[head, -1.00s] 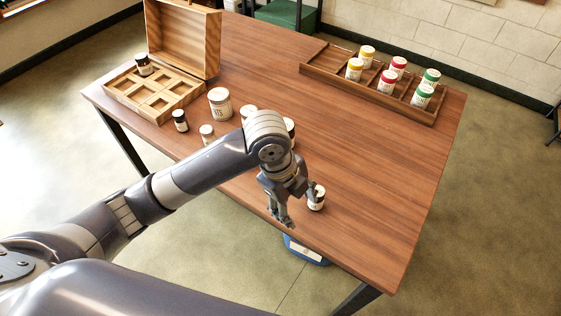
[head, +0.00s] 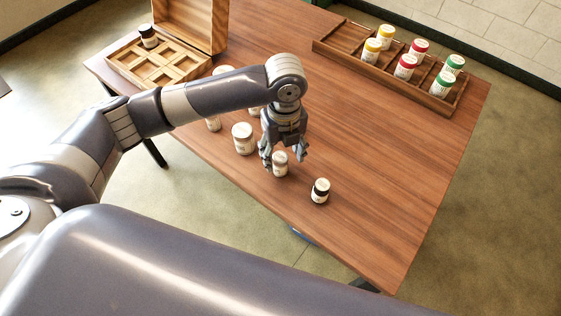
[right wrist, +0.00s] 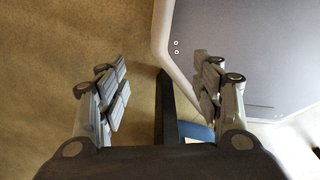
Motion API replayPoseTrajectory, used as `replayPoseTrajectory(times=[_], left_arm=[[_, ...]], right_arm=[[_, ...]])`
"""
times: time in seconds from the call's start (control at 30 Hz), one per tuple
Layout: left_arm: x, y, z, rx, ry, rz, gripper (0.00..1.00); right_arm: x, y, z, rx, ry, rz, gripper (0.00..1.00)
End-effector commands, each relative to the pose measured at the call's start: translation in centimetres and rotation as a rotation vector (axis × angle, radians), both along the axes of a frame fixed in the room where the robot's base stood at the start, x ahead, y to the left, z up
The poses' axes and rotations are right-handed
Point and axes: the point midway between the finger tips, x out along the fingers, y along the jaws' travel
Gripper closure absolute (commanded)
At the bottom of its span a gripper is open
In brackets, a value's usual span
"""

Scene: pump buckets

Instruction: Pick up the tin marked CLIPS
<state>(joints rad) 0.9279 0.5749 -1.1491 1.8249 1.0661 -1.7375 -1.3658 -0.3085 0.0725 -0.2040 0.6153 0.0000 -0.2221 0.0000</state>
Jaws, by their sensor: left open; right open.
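My left gripper (head: 283,157) is open and points down near the table's front edge. Its fingers are on either side of a small white-lidded tin (head: 280,165), which stands upright on the table. Whether they touch it I cannot tell. A larger pale-lidded tin (head: 243,139) stands to the left. The word CLIPS is not readable on any tin. My right gripper (right wrist: 158,85) is open and empty in the right wrist view, above the floor.
Other tins, one of them pale (head: 213,123), are partly hidden behind my left arm. An open wooden box (head: 125,62) with compartments stands back left, with a dark jar (head: 148,37) in it. A wooden rack (head: 335,47) with several coloured-lid jars stands back right. The right tabletop is clear.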

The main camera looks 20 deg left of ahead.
Motion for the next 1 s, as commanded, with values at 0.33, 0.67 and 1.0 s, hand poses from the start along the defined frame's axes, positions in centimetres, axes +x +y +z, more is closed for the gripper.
replayPoseTrajectory(times=[0.33,0.67,1.0], left_arm=[[0.0,0.7,-4.4,0.001,0.002,0.0,0.44],[0.1,0.7,-4.7,0.001,-0.001,0.0,0.6],[0.1,0.7,-4.7,0.001,-0.001,0.0,0.93]], right_arm=[[1.3,-0.6,0.9,-0.006,-0.02,-0.002,0.4],[1.3,-0.9,0.8,-0.01,-0.02,-0.003,0.4],[1.2,-0.9,0.8,-0.009,-0.017,-0.002,0.4]])
